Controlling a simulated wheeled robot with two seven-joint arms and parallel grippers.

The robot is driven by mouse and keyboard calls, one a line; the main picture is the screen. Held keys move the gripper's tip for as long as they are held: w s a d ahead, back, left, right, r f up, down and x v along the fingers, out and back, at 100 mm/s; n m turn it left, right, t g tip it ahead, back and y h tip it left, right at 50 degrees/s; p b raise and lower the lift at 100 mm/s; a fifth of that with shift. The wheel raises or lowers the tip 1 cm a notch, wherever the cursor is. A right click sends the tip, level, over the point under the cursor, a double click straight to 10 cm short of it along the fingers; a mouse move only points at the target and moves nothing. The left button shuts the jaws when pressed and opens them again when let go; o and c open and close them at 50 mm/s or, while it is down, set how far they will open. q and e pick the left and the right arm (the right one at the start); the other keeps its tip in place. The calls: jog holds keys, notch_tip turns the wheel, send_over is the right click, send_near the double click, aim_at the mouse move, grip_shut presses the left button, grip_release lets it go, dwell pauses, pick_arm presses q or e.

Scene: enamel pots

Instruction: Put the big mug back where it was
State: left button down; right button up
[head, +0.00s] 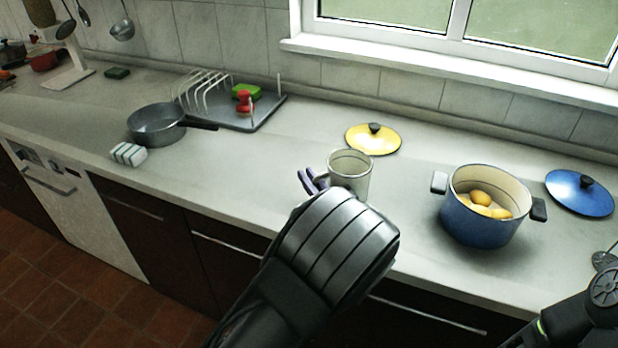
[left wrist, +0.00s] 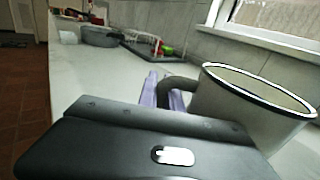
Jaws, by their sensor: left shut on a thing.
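The big mug (head: 350,178) is a pale enamel mug with a dark rim, upright over the counter in the middle of the head view. It is large at the right of the left wrist view (left wrist: 245,108), where its dark handle (left wrist: 178,84) faces the gripper. My left gripper (head: 313,182) is shut on the mug at its handle side, with its purple fingers beside the handle. The mug's base is partly hidden, so I cannot tell whether it touches the counter. Part of my right arm shows at the lower right of the head view; its gripper does not.
A blue pot (head: 483,222) with yellow-orange food stands to the right, its blue lid (head: 565,193) beyond. A yellow lid (head: 362,140) lies behind the mug. Left are a grey pan (head: 156,122), a dish rack (head: 240,122) and a striped block (head: 128,154). Counter between pan and mug is clear.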

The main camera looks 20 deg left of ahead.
pick_arm(q)
jog(key=shift+f, duration=0.1)
jog(key=c, duration=1.5)
grip_release()
jog(key=shift+d, duration=0.1)
jog(key=b+v, duration=0.1)
jog(key=v, duration=1.1)
jog(key=shift+r, duration=0.2)
